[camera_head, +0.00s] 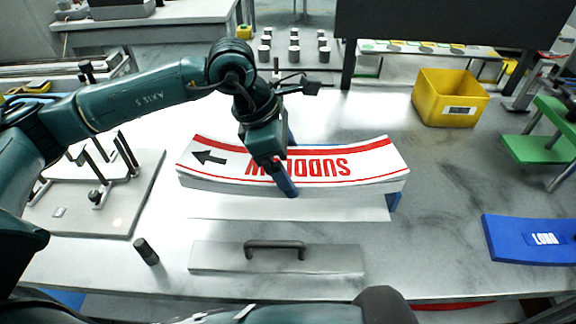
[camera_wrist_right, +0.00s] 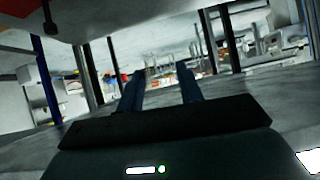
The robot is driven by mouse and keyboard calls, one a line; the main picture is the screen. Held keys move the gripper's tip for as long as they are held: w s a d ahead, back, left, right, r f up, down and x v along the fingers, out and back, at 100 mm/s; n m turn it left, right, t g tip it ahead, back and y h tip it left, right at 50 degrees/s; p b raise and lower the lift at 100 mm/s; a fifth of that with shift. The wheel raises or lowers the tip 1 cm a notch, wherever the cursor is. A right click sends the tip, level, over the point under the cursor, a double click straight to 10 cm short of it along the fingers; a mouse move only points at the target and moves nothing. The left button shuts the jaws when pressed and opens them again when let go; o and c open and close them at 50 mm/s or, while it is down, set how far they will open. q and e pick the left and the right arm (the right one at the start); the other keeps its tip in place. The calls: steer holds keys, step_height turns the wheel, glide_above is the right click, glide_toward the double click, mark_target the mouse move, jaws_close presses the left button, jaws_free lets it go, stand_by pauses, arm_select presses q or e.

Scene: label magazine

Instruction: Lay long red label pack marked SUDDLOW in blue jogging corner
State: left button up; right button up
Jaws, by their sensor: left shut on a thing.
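The long label pack (camera_head: 350,163) is a curved white stack with red edge bands, a black arrow and red SUDDLOW lettering, upside down in the head view. My left gripper (camera_head: 281,168) is shut on the pack across its middle, fingers on its near and far sides. A pale flat surface shows just below the pack's near edge; I cannot tell whether they touch. A small blue part (camera_head: 394,201) shows under the pack's right end, mostly hidden; I cannot tell if it belongs to the jogging corner. My right gripper (camera_wrist_right: 160,88) is open and empty in the right wrist view.
A grey plate with a handle (camera_head: 275,258) lies in front, a dark cylinder (camera_head: 146,251) to its left. A blue curved piece with a white-lettered label (camera_head: 510,240) lies at right. A yellow bin (camera_head: 450,95) and green stand (camera_head: 540,148) stand behind.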

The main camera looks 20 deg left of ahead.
arm_select(q)
step_height(320, 180, down, 2)
steer(key=shift+w, duration=0.1)
arm_select(e)
steer(key=shift+w+d+r, duration=0.1)
steer(key=shift+w+r, duration=0.15)
arm_select(q)
steer(key=shift+f+b, duration=0.7)
steer(key=shift+b, duration=0.1)
steer(key=shift+r, duration=0.1)
steer(key=o, duration=1.2)
arm_select(e)
steer(key=shift+a+f, duration=0.15)
steer(key=shift+a, duration=0.1)
